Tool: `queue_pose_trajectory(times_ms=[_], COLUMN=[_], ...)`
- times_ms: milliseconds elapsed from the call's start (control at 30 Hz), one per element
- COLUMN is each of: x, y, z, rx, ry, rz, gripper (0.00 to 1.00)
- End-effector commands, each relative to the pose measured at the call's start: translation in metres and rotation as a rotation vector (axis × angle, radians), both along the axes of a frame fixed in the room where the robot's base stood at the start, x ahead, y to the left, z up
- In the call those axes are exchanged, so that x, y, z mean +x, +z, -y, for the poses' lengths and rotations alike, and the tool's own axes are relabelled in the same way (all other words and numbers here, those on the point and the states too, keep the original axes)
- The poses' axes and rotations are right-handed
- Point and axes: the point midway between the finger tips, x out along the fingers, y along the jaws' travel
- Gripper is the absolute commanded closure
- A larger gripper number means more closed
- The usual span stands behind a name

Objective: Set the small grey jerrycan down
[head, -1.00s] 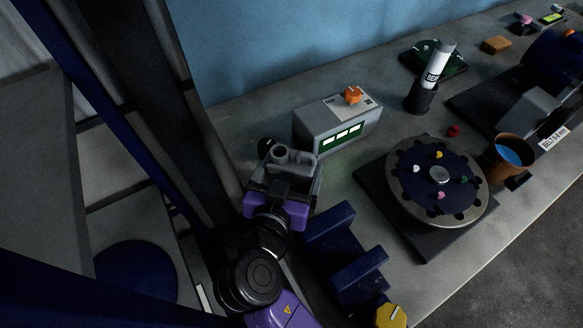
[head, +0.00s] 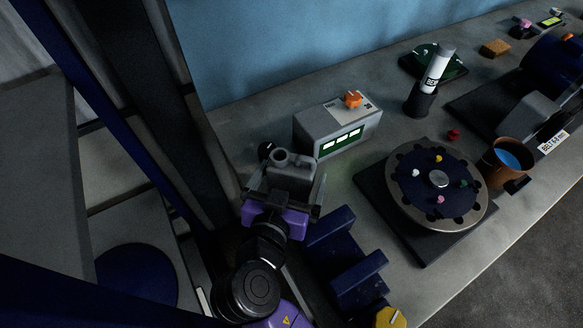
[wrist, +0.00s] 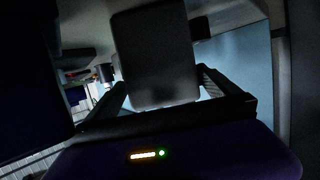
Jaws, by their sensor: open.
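The small grey jerrycan (head: 291,172) is upright, with its round spout on top, at the near left of the bench beside the grey box. It also shows as a dark block in the wrist view (wrist: 155,60). My gripper (head: 288,184) is open, with one finger on each side of the jerrycan. In the wrist view a gap shows between the can and the right finger. The can's base is hidden behind my gripper, so its contact with the bench cannot be seen.
The grey box (head: 338,133) with green displays and an orange knob stands just right of the can. A dark blue cradle (head: 345,255) is close at the lower right. The round turntable (head: 438,185) is further right.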

Motion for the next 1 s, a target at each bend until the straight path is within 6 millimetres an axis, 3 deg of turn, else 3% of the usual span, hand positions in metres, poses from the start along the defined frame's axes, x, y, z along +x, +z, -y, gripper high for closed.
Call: queue_pose_trajectory(times_ms=[200,500,1000], x=[-0.049,-0.093,-0.102], y=[0.011,0.029,0.035], z=[-0.011,-0.020,-0.021], rx=[0.001,0.000,0.000], ry=[0.006,0.005,0.004], rz=[0.001,0.005,0.006], gripper=[0.00,0.00,0.00])
